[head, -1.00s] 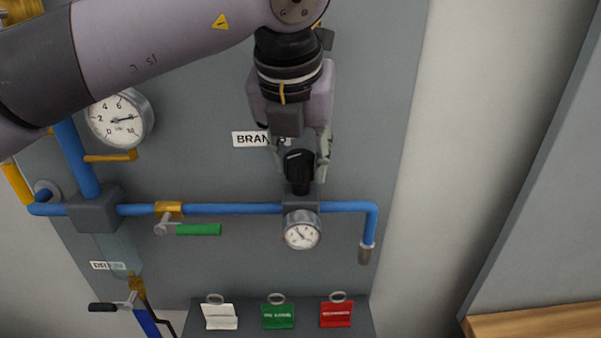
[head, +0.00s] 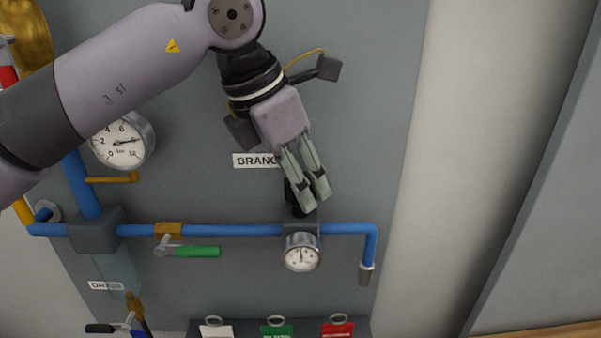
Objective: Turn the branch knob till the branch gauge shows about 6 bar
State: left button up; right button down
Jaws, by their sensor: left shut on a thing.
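The black branch knob (head: 291,196) sits on the regulator above the blue pipe, under the "BRANCH" label (head: 254,160). My left gripper (head: 315,203) comes from above with its fingers shut on the knob, and the fingers hide much of it. The gripper is turned at a slant. The small round branch gauge (head: 301,257) is just below the knob. Its needle points about straight up; its numbers are too small to read. My right gripper is not in view.
A larger gauge (head: 122,141) at the left reads about 8. A valve with a green handle (head: 197,251) is on the blue pipe (head: 243,230). White (head: 216,331), green (head: 277,330) and red (head: 337,329) tags stand at the bottom. The panel right of the knob is clear.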

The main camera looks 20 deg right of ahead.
pick_arm(q)
jog(key=shift+m+g, duration=0.3)
jog(key=shift+m, duration=0.2)
jog(key=o, duration=1.2)
jog(key=shift+c, duration=0.2)
jog(key=v, duration=1.2)
